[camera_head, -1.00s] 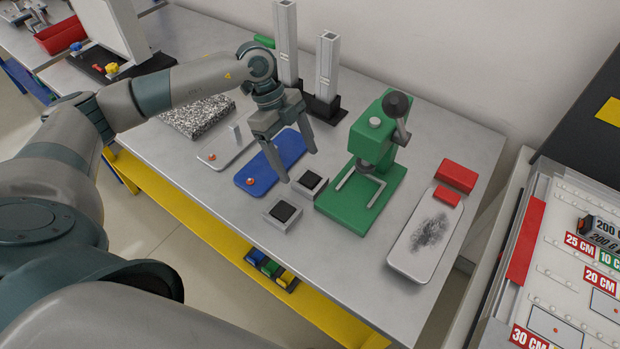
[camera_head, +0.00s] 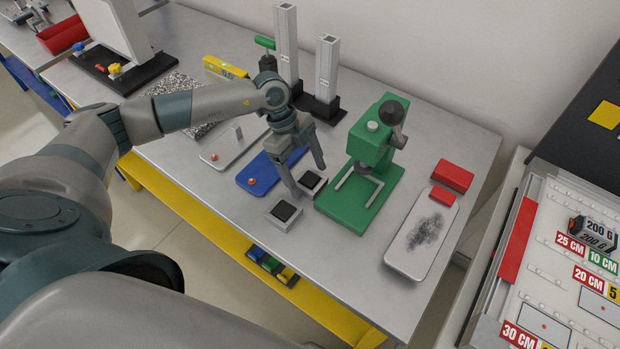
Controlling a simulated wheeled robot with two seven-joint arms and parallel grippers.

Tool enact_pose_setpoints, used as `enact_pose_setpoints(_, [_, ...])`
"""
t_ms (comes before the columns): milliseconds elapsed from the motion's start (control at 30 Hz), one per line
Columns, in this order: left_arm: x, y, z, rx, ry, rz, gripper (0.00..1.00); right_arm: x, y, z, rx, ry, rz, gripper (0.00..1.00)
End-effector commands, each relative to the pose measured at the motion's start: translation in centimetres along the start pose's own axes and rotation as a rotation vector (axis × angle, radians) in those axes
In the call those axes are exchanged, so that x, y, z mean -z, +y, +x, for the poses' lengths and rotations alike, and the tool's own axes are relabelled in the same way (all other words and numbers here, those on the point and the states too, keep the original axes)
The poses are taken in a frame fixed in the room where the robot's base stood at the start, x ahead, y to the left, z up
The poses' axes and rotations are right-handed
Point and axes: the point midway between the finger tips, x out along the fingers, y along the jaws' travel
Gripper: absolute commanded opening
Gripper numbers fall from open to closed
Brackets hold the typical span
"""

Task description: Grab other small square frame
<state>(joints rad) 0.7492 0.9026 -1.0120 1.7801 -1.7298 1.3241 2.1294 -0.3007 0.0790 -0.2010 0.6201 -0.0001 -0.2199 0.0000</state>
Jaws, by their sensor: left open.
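Two small square frames with black centres and pale rims sit on the grey table. The nearer frame (camera_head: 284,214) is close to the table's front edge. The other frame (camera_head: 311,182) is just behind it to the right, beside the green press. My left gripper (camera_head: 309,181) is open, pointing down with its fingers over the two frames. One fingertip is near the gap between the frames and the other is behind the farther frame. I cannot tell if the fingers touch either frame. My right gripper is not in view.
The green press (camera_head: 360,205) stands just right of the frames. A blue tray (camera_head: 254,172) lies behind the gripper. A white plate (camera_head: 408,255) with a dark smudge and red blocks (camera_head: 455,175) lie further right. Two metal posts (camera_head: 327,65) stand at the back.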

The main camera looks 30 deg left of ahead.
Motion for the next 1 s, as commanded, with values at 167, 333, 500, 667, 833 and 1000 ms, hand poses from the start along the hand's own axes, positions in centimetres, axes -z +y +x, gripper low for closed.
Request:
enact_pose_setpoints(167, [-0.01,0.04,0.82,-0.001,0.0,-0.001,0.77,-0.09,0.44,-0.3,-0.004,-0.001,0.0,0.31])
enact_pose_setpoints(333, [-0.03,0.03,0.83,0.0,0.0,0.0,0.77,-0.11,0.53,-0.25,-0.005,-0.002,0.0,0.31])
enact_pose_setpoints(500, [-0.02,0.03,0.8,0.0,0.0,0.0,0.77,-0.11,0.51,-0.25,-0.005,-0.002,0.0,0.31])
enact_pose_setpoints(667, [-0.02,0.02,0.79,0.0,0.0,0.0,0.55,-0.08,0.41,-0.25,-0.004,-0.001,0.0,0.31])
enact_pose_setpoints(833, [0.0,0.0,0.75,0.001,0.001,0.0,0.28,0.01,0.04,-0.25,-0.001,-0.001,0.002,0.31])
enact_pose_setpoints(1000, [0.0,0.0,0.74,0.001,0.0,0.0,0.28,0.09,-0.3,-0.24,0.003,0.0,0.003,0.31])
